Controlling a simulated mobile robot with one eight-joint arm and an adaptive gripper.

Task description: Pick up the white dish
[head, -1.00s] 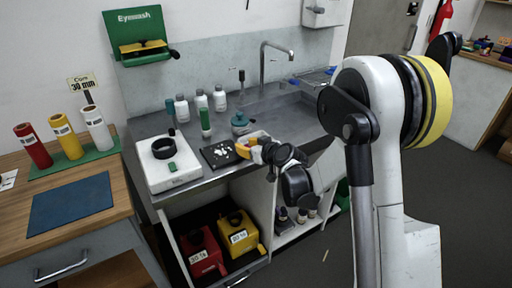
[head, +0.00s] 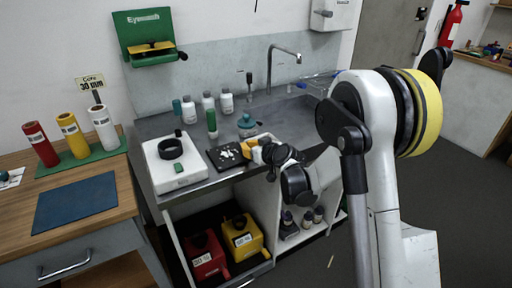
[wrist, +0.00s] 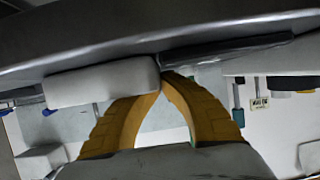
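A small white dish (head: 264,138) lies on the steel counter (head: 222,185), right of a black tray with white pieces. It is partly hidden by my gripper (head: 250,149). In the wrist view, what looks like the dish (wrist: 98,83) is a pale, rounded block under the counter surface, as that picture is upside down. My yellow curved fingers (wrist: 162,88) draw close together at its right end, and it covers the left fingertip. Whether the fingers close on the dish wall or only stand beside it cannot be made out.
The black tray (head: 214,163) and a white device (head: 160,186) with a black ring stand left of my gripper. Several bottles (head: 227,102) and a teal-topped flask (head: 247,125) stand behind. The sink tap (head: 270,62) is farther back. Red (head: 206,257) and yellow (head: 242,236) containers sit below.

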